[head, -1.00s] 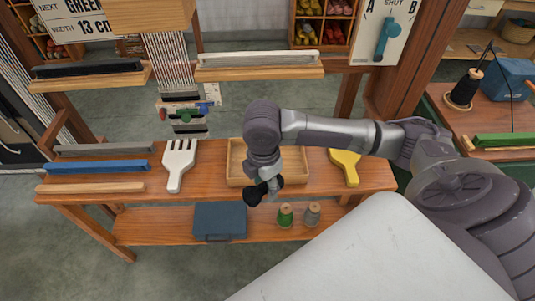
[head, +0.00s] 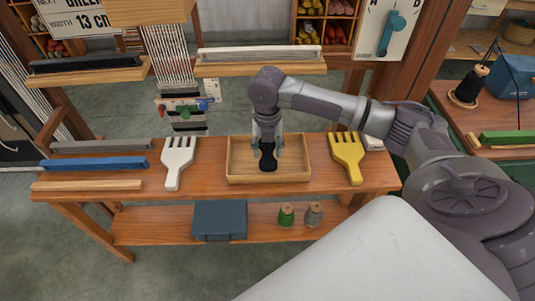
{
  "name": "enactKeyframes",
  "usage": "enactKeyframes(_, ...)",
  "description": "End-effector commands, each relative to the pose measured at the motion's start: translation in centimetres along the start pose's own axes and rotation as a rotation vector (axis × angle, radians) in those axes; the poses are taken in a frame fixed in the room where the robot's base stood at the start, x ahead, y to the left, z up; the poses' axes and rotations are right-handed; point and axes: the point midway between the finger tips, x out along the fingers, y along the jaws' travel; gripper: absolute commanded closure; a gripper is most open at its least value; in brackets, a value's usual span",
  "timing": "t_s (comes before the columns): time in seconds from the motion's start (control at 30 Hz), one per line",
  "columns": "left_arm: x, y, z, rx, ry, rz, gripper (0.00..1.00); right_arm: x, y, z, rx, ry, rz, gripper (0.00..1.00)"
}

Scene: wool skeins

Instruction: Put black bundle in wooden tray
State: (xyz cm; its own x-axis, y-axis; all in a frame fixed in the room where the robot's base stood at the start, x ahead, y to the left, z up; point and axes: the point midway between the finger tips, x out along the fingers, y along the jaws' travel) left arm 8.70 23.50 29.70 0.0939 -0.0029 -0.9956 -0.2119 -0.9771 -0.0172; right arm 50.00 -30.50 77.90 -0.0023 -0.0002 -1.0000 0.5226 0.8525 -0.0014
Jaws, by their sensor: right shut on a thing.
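The black bundle (head: 267,158) hangs below my right gripper (head: 267,143), which is shut on it. Gripper and bundle are over the wooden tray (head: 299,179), within its outline in the head view. The bundle's lower end shows against the tray's floor; I cannot tell whether it touches. The tray is a shallow, light wooden box on the bench top, and nothing else shows inside it. My left gripper is not in view.
A white comb (head: 178,160) lies left of the tray and a yellow comb (head: 347,156) right of it. Blue (head: 94,164) and grey bars lie at the bench's left. The lower shelf holds a blue box (head: 219,219) and green (head: 286,215) and grey spools.

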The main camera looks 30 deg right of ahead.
Motion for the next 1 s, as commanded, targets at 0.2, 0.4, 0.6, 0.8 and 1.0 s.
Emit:
enactKeyframes(0.2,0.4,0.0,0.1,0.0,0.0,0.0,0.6,1.9,-0.1,3.1,0.002,-0.001,0.002,0.73)
enactKeyframes(0.4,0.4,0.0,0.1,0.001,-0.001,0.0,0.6,3.0,-0.1,3.5,-0.001,0.001,0.0,0.73)
enactKeyframes(0.6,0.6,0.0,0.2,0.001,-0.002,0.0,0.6,5.8,-0.2,3.5,0.001,0.0,-0.001,0.73)
enactKeyframes(0.8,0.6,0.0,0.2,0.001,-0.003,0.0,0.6,6.1,-0.2,3.5,-0.001,-0.002,0.001,0.73)
enactKeyframes(1.0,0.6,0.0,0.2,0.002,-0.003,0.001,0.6,6.5,-0.2,3.5,0.0,-0.001,0.001,0.73)
